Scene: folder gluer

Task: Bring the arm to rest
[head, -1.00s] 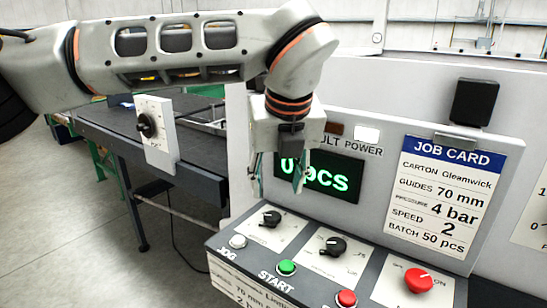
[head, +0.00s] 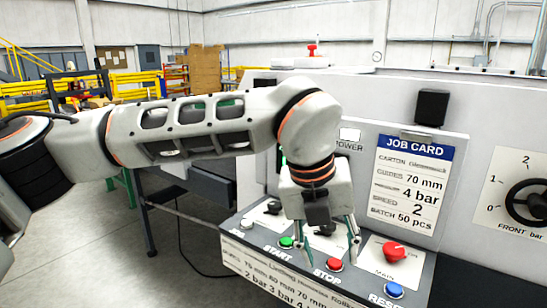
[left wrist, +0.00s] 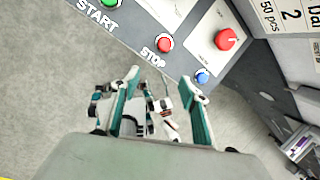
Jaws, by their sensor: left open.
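My left arm reaches in from the left in the head view. Its gripper (head: 329,250) points down in front of the control panel (head: 335,285), with its two fingers apart and nothing between them. In the left wrist view the open fingers (left wrist: 160,80) point toward the panel's front edge, with the red STOP button (left wrist: 164,43) just beyond them. The gripper partly hides the knobs behind it. I cannot make out my right gripper in either view.
The panel carries a green START button (head: 286,242), a red main switch (head: 394,252) and a blue RESET button (head: 394,289). A job card (head: 405,185) hangs on the machine wall behind. Floor (head: 95,255) lies open at the left.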

